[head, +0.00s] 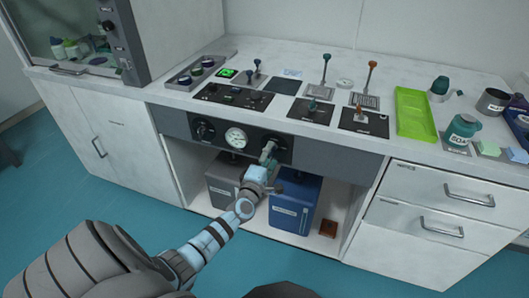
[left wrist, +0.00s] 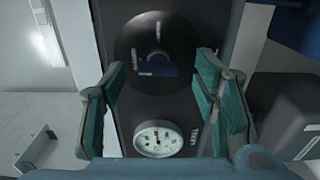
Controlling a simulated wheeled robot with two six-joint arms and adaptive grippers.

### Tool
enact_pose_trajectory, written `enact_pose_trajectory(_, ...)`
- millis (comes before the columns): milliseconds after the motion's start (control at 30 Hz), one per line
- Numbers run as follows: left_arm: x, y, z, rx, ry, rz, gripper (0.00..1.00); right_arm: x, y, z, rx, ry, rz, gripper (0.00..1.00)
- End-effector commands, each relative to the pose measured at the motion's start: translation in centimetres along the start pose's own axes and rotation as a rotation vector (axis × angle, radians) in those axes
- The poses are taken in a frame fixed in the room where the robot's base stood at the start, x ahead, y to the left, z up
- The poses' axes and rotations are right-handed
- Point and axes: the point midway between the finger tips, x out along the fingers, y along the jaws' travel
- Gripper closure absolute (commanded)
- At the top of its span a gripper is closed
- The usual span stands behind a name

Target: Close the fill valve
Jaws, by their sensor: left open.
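A dark control panel (head: 222,147) under the counter carries a black round valve knob (head: 203,130) on its left and a white dial gauge (head: 236,137) beside it. In the left wrist view, a black round dial with a dark blue bar handle (left wrist: 152,70) lies ahead between my open left fingers (left wrist: 162,75), with nothing gripped. The gauge (left wrist: 158,138) shows below it. I cannot read which knob is the fill valve. My right gripper is not in view.
A grey box (head: 222,182) and a blue box (head: 292,205) stand in the open bay below the panel. The countertop above holds switch plates, levers and a green tray (head: 412,114). Drawers (head: 430,222) are at the right.

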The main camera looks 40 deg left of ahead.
Motion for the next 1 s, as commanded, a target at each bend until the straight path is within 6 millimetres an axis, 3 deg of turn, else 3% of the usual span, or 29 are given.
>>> enact_pose_trajectory(300,-8.1,-0.2,-0.1,0.000,0.000,-0.005,0.45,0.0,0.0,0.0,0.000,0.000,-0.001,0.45)
enact_pose_trajectory(433,-10.6,-0.1,-0.1,0.000,0.001,-0.004,0.45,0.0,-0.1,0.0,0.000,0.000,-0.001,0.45)
enact_pose_trajectory(567,-11.5,-0.1,-0.1,0.000,0.001,-0.003,0.45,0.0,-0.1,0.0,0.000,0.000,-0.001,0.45)
enact_pose_trajectory(1000,-11.4,-0.1,-0.1,0.000,0.000,-0.002,0.45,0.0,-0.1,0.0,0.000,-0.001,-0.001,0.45)
